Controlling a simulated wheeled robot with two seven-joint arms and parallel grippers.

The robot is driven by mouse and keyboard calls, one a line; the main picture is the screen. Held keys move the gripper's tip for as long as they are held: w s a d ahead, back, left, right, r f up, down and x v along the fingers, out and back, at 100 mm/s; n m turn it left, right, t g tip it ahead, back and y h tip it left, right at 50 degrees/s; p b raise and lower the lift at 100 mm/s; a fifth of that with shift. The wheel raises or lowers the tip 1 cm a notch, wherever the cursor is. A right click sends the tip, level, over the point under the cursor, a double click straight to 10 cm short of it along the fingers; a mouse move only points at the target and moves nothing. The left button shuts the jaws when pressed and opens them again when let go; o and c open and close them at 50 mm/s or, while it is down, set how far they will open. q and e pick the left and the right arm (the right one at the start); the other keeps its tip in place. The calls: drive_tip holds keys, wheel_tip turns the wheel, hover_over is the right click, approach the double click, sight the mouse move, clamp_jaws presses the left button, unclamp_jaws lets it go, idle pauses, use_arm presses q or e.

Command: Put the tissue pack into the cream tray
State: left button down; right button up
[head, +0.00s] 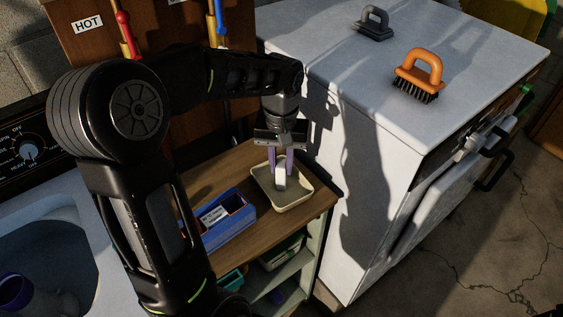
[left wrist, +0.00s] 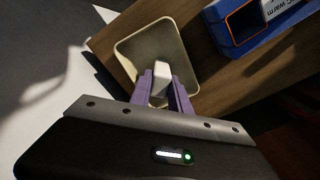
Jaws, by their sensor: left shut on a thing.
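The cream tray (head: 296,200) sits on a wooden shelf top beside the white appliance; it also shows in the left wrist view (left wrist: 135,46). My left gripper (head: 281,176) points down over the tray. Its purple fingers are shut on a small white block, the tissue pack (head: 281,178), which also shows between the fingers in the left wrist view (left wrist: 161,76). The pack appears upright, over or within the tray; I cannot tell whether it touches the tray floor. My right gripper is not in view.
A blue box (head: 228,219) with an orange-edged opening stands left of the tray on the wooden top (head: 262,240). The white appliance (head: 375,140) rises close on the right. An orange brush (head: 418,75) and a grey brush (head: 373,24) sit on it.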

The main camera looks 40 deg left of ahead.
use_arm(q)
drive_tip(key=shift+f, duration=0.25)
drive_tip(key=c, duration=1.2)
unclamp_jaws()
drive_tip(key=shift+r, duration=0.1)
drive_tip(key=shift+c, duration=0.2)
wheel_tip(320, 180, up, 12)
drive_tip(key=shift+r+p, duration=0.2)
drive_tip(key=shift+p, duration=0.15)
